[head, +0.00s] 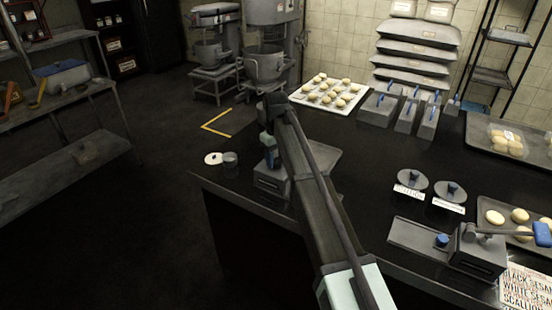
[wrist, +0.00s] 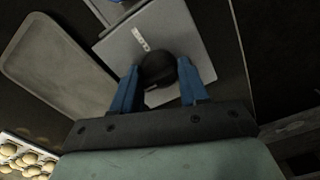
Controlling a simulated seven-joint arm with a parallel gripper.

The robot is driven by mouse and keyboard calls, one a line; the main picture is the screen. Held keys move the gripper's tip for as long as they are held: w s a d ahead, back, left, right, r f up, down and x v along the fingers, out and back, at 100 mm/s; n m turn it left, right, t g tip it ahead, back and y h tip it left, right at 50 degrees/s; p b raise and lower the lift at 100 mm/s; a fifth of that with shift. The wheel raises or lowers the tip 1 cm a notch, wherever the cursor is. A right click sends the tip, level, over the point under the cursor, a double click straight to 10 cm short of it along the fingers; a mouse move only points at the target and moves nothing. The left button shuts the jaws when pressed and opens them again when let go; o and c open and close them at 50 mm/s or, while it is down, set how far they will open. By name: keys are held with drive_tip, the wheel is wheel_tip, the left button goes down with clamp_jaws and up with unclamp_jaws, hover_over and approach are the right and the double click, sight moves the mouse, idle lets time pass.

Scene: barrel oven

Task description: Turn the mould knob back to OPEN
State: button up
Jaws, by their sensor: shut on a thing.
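The mould knob (wrist: 158,65) is a dark round knob on the top of a grey box (wrist: 190,30). A white label strip (wrist: 140,38) lies beside it, its marks too small to read. My gripper (wrist: 161,75) has its two blue fingers shut on the knob, one on each side. In the head view my gripper (head: 269,152) points down onto the same grey box (head: 271,182) at the bench's left end. My arm and fingers hide the knob there, and I cannot tell which way it is turned.
A grey tray (wrist: 55,60) lies beside the box. A white round lid (head: 213,158) and a small cup (head: 230,160) stand left of it. A tray of buns (head: 328,93) is behind. Another grey box with a blue-handled lever (head: 478,250) stands at the right.

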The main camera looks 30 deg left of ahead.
sight(276, 158)
drive_tip(key=o, duration=1.1)
drive_tip(key=shift+r, duration=0.15)
wheel_tip(276, 158, up, 14)
drive_tip(key=shift+f, duration=0.2)
